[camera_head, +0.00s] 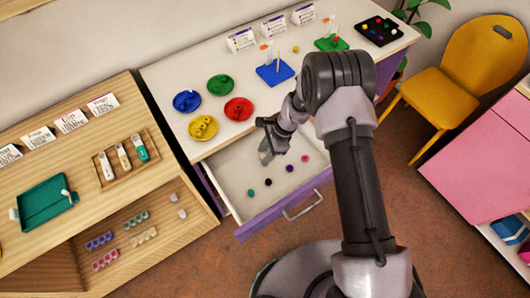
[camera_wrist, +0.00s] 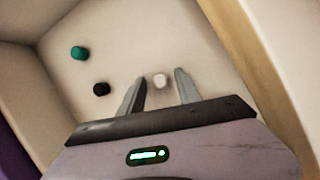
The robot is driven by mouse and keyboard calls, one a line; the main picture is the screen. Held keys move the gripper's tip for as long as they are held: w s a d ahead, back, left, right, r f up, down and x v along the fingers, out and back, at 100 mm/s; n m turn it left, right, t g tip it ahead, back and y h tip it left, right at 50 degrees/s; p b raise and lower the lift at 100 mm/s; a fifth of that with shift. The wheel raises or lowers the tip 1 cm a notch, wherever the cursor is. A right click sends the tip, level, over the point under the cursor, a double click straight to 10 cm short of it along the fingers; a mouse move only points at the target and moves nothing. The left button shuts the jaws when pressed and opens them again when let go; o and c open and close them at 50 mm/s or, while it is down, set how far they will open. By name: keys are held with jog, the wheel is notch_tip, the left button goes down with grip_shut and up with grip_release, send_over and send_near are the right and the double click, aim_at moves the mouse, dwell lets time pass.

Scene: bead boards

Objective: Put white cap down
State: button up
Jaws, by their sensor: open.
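The white cap (camera_wrist: 161,80) shows in the wrist view between my two fingertips, with a gap on each side. It appears to rest on the pale floor of the open drawer (camera_head: 232,176). My gripper (camera_head: 267,152) is open and reaches down into the drawer near its back; its fingers also show in the wrist view (camera_wrist: 160,88). I cannot make out the white cap in the head view. A green cap (camera_wrist: 79,53) and a black cap (camera_wrist: 101,89) lie to the left of my fingers in the wrist view.
A purple cap (camera_head: 290,168) and a pink cap (camera_head: 305,158) also lie in the drawer. Coloured plates, including a red one (camera_head: 238,109), stand on the white table above. The drawer walls (camera_wrist: 265,62) are close around my gripper. A wooden shelf unit (camera_head: 97,133) stands at left.

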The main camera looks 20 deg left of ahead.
jog(key=w+d+r+n+t+p, duration=0.1)
jog(key=w+d+r+p, duration=0.15)
jog(key=r, duration=0.85)
jog(key=w+d+r+p, duration=0.1)
jog(key=d+r, duration=0.3)
jog(key=r, duration=0.6)
jog(key=s+d+r+n+t, duration=0.1)
jog(key=s+d+r, duration=0.15)
jog(key=r, duration=0.55)
jog(key=s+d+r+n+t, duration=0.15)
jog(key=d+r, duration=0.25)
jog(key=r, duration=0.4)
jog(key=s+d+r+n+t, duration=0.1)
jog(key=s+d+r, duration=0.2)
jog(key=s, duration=0.3)
jog(key=s+d+r+n+t+h, duration=0.1)
jog(key=s+d+r+t, duration=0.1)
jog(key=s, duration=0.4)
jog(key=s+d+r+n+t, duration=0.1)
jog(key=s+d+r+n, duration=0.1)
jog(key=s+d+r, duration=0.2)
jog(key=shift+s+d+r+h, duration=0.25)
jog(key=shift+s+d+h, duration=0.2)
jog(key=shift+s, duration=0.6)
